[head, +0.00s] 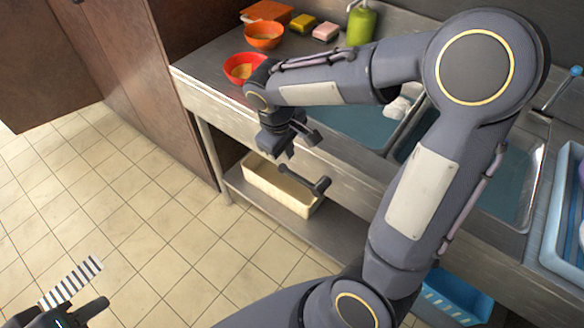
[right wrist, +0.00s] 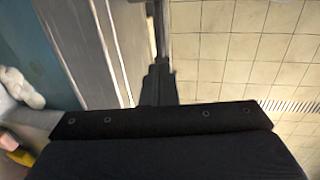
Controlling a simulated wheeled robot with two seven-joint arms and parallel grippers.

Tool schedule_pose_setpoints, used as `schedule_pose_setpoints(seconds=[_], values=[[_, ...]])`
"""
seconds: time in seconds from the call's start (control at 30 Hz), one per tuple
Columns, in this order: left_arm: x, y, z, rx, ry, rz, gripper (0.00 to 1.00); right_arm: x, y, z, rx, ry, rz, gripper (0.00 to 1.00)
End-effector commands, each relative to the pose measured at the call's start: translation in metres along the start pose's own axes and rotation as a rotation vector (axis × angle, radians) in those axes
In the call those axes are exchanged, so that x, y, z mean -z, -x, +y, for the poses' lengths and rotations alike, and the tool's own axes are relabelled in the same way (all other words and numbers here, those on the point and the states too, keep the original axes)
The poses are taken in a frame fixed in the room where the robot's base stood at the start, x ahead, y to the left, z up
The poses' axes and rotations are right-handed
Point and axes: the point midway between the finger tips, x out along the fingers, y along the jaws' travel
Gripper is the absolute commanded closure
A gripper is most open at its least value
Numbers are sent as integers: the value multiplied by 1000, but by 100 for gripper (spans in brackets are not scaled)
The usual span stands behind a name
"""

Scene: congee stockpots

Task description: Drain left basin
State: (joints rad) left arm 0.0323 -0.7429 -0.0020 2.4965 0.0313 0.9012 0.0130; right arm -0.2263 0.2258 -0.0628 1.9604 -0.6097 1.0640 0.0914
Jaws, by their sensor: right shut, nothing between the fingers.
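The left basin (head: 352,122) holds blue-grey water and is partly hidden behind my right forearm. A dark lever with a thick crosswise end (head: 318,186) sticks out below the counter's front edge. My right gripper (head: 287,150) is shut and empty, pointing down in front of the counter edge, just above and left of the lever, apparently apart from it. In the right wrist view its dark fingers (right wrist: 158,85) show with a dark bar beyond them; I cannot tell whether they touch. My left gripper (head: 75,314) is low at the bottom left over the floor, partly cut off.
A second basin (head: 512,185) lies to the right, and a blue rack (head: 562,225) beyond it. Red bowl (head: 243,68), orange bowl (head: 264,35), sponges and green bottle (head: 361,25) stand at the back. A cream tub (head: 262,187) sits on the lower shelf. The tiled floor is open.

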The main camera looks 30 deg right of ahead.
Motion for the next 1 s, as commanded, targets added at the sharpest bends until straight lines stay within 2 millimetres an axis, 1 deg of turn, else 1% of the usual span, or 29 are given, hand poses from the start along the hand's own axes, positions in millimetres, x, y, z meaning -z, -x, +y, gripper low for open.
schedule_pose_setpoints(seconds=[0.03,0.2,0.4,0.5,0.6,1.0], values=[[-1,-2,-1,0,0,0,64,-1,-14,0,1,0,-7,100],[-2,-4,-2,0,0,0,64,-1,-50,0,1,0,-5,100],[-2,-4,-2,0,0,0,64,-1,-79,0,1,0,-4,100],[-2,-5,-2,0,0,0,64,0,-87,0,1,0,-2,100],[-2,-5,-2,0,0,0,64,0,-91,0,0,0,0,100],[-2,-4,-2,0,0,0,64,0,-92,0,0,0,-2,100]])
